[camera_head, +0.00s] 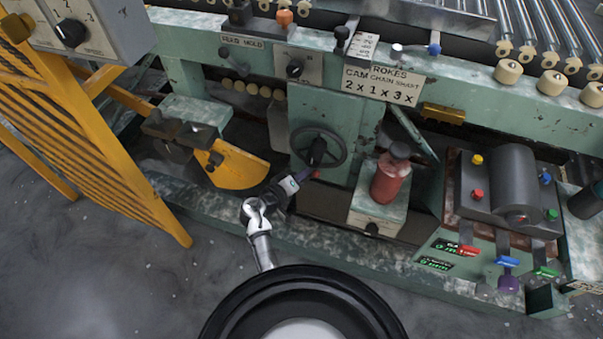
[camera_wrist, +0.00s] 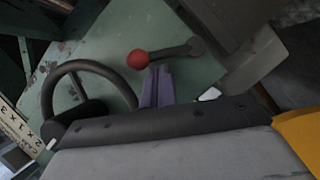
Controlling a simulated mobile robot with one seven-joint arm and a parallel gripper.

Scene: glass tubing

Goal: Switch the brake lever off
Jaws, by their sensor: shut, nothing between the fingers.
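A lever with a red ball knob (camera_wrist: 138,60) and a dark arm (camera_wrist: 178,51) is mounted on a green panel in the wrist view. Its knob shows as a small red spot (camera_head: 317,174) below the handwheel in the head view, with the rest of the lever hidden. My gripper (camera_wrist: 160,70) has its purple fingers shut and empty. The fingertips are right beside the knob, just below the lever arm in the wrist picture. I cannot tell whether they touch it. In the head view my gripper (camera_head: 307,175) reaches in from the lower left.
A dark handwheel (camera_head: 319,148) stands close to my gripper; it also shows in the wrist view (camera_wrist: 88,95). A red bottle (camera_head: 390,178) stands to the right. A yellow curved guard (camera_head: 237,169) is on the left, and a yellow fence (camera_head: 90,120) stands farther left.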

